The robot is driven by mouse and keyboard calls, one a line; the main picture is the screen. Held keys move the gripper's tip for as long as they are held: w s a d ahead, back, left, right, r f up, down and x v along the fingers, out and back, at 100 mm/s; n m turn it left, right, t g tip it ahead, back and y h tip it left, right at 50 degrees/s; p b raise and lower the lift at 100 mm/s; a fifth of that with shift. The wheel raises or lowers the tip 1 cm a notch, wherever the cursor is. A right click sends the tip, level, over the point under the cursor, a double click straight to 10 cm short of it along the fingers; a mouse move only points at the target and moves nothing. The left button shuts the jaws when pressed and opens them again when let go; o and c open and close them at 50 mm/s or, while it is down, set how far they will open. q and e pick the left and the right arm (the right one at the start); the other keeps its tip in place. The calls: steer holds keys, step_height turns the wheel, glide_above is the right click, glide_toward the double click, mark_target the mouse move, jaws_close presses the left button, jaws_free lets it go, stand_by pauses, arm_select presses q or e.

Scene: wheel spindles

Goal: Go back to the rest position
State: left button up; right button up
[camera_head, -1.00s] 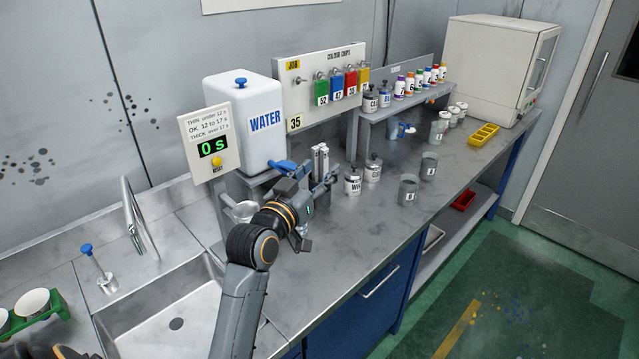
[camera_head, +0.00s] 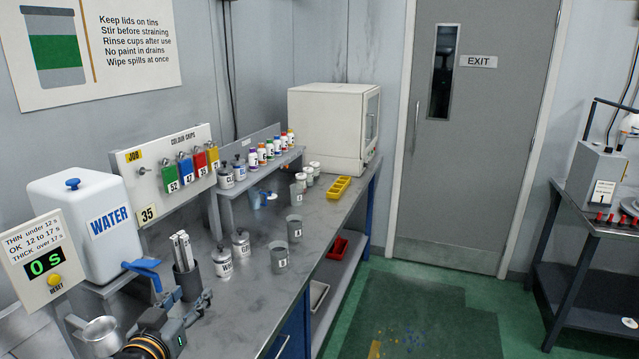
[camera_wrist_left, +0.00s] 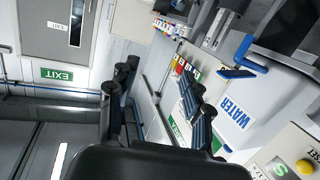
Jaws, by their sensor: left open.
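My left gripper (camera_head: 182,314) is at the lower left of the head view, just in front of the dark holder with pale upright sticks (camera_head: 184,254). In the left wrist view its two black fingers (camera_wrist_left: 158,86) are spread wide, with nothing held between them. The picture there is rolled sideways, with the white water tank (camera_wrist_left: 236,112) on the right. My right gripper is in neither view.
The water tank (camera_head: 88,222) with a blue tap, the timer panel (camera_head: 30,250) reading 0 s and a metal cup (camera_head: 100,335) are close by on the left. Lidded tins (camera_head: 222,266) and grey cups (camera_head: 279,257) stand on the bench.

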arm_select(q)
steer(key=s+d+f+m+g+h, duration=0.1)
steer(key=s+d+f+g, duration=0.2)
steer(key=s+f, duration=0.35)
steer(key=s+d+f+m+g, duration=0.1)
steer(key=s+d+f+g, duration=0.15)
steer(key=s+f, duration=0.4)
steer(key=s+d+f+g, duration=0.2)
steer(key=s+f+g, duration=0.25)
steer(key=s, duration=0.45)
steer(key=s+d+f+g, duration=0.1)
steer(key=s+f+g, duration=0.2)
steer(key=s+f, duration=0.4)
steer(key=s+f+g, duration=0.1)
steer(key=s+f, duration=0.1)
steer(key=f, duration=1.2)
steer(key=s+f, duration=0.2)
steer(key=f, duration=1.2)
steer(key=s+a+f+m+g+y+b, duration=0.1)
steer(key=s+a+f, duration=0.2)
steer(key=s+f, duration=1.1)
steer(key=shift+s+f, duration=0.25)
steer(key=shift+s, duration=0.45)
